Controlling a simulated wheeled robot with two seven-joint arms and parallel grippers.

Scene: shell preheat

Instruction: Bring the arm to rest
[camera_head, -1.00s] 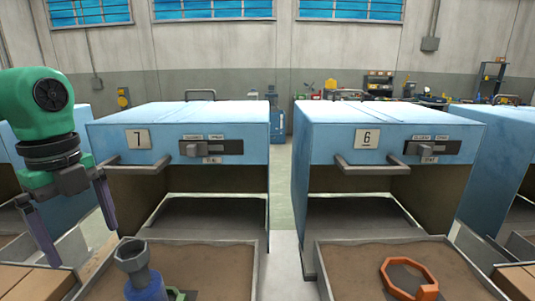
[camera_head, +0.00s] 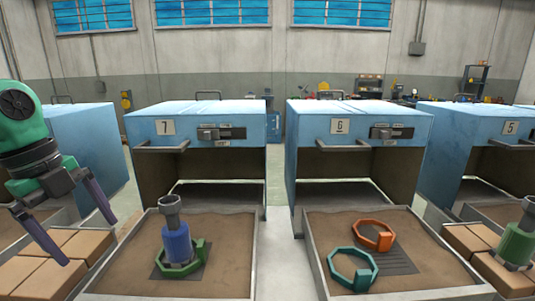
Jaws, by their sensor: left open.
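My left gripper (camera_head: 70,238) is at the left edge with its two purple-grey fingers spread, pointing down and empty. It hangs over the brown blocks at the left, apart from the blue part and the ovens. My right gripper is out of view. A blue cylinder with a grey top (camera_head: 177,246) stands upright on the sand tray (camera_head: 225,275) of oven 7 (camera_head: 200,150). An orange ring clamp (camera_head: 372,236) and a teal ring clamp (camera_head: 352,268) lie on the tray (camera_head: 320,225) of oven 6 (camera_head: 360,150).
Brown blocks (camera_head: 75,244) lie at the left, and more brown blocks (camera_head: 480,236) at the right. A green cylinder with a grey top (camera_head: 518,242) stands at the right. Oven 5 (camera_head: 480,150) is beyond it. A gap of floor (camera_head: 274,240) separates the two trays.

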